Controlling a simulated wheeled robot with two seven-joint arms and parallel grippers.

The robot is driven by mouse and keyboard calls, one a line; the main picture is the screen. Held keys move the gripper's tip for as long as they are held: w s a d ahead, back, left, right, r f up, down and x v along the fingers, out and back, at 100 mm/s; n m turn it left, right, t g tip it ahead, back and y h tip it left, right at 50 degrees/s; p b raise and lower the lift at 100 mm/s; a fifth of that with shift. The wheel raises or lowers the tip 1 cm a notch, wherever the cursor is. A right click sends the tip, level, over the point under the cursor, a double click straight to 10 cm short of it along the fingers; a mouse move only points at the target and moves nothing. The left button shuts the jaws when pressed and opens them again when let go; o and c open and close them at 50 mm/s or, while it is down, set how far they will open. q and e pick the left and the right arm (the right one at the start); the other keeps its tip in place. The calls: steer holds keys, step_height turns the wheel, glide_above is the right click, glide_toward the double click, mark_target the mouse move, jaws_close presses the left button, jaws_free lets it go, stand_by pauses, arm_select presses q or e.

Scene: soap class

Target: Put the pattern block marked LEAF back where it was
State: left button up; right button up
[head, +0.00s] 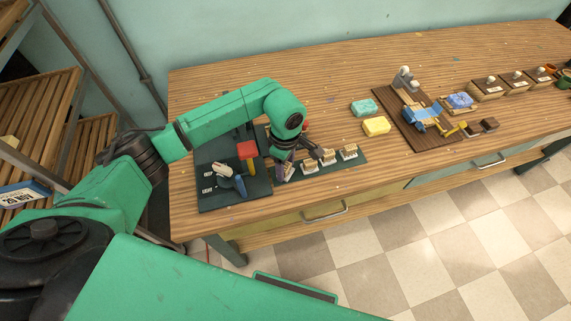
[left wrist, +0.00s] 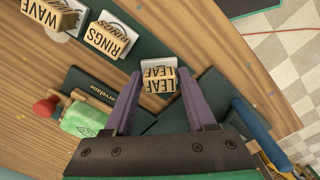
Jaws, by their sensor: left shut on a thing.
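The LEAF pattern block (left wrist: 160,84) is a pale wooden block with dark lettering. In the left wrist view it sits between the purple fingertips of my left gripper (left wrist: 160,76), which is shut on it. A white card shows just behind the block. In the head view my left gripper (head: 284,168) is low over the left end of a dark green strip (head: 354,161). More blocks stand in a row to its right on that strip. The RINGS block (left wrist: 107,38) and the WAVE block (left wrist: 50,14) stand on white cards in the left wrist view. My right gripper is not in view.
A dark mat (head: 207,203) with a red-headed tool (head: 248,150) lies left of the gripper. A green soap (left wrist: 84,120) shows in the wrist view. Teal soap (head: 364,108) and yellow soap (head: 376,126) lie to the right, before a brown board (head: 388,100). The back table is mostly clear.

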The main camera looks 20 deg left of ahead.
mark_target(286, 166)
arm_select(q)
steer(key=shift+f, duration=0.2)
steer(key=o, duration=1.3)
steer(key=shift+o, duration=0.2)
steer(key=shift+r, duration=0.1)
steer(key=shift+r, duration=0.3)
step_height(286, 166, up, 12)
steer(key=b, duration=0.2)
steer(key=shift+f, duration=0.15)
